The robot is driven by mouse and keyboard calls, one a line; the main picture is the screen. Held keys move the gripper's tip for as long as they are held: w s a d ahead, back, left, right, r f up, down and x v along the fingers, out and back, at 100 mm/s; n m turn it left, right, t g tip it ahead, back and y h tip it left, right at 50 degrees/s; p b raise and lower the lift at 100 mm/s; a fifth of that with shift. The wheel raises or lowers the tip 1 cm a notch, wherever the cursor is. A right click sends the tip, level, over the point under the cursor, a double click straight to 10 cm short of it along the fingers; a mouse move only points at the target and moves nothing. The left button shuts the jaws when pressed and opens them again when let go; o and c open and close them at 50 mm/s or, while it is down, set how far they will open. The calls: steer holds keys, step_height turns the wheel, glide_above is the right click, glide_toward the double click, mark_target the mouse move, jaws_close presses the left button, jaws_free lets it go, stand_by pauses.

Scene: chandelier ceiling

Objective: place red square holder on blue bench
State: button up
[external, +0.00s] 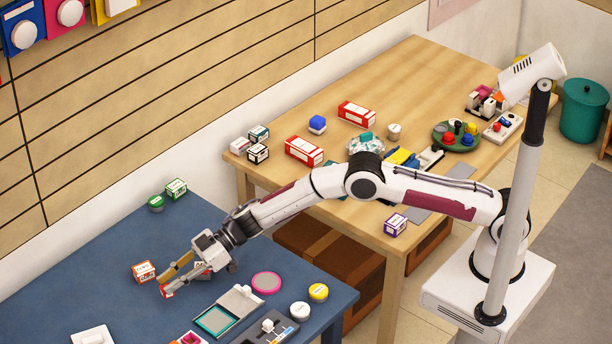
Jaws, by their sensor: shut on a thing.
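The blue bench (95,262) fills the lower left. My gripper (168,283) is low over the bench's middle, its fingers pointing left and down. It is shut on a small red object with white on it (167,291), which seems to be the red square holder. The fingers hide much of it, and I cannot tell whether it touches the bench top. An orange-red and white box (144,271) stands on the bench just left of the fingertips.
Green items (176,188) stand at the bench's back. A pink disc (266,282), teal-framed tray (215,320), white jar (300,311) and yellow-topped jar (318,292) lie to the right. The wooden table (415,75) behind holds several boxes. The bench's left is clear.

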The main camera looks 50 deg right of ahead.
steer(key=shift+f, duration=1.85)
steer(key=shift+f, duration=0.15)
steer(key=o, duration=1)
steer(key=shift+o, duration=0.2)
steer(key=shift+s+d+r, duration=0.1)
steer(key=shift+d+r, duration=0.25)
steer(key=shift+d, duration=0.2)
steer(key=shift+v, duration=5.45)
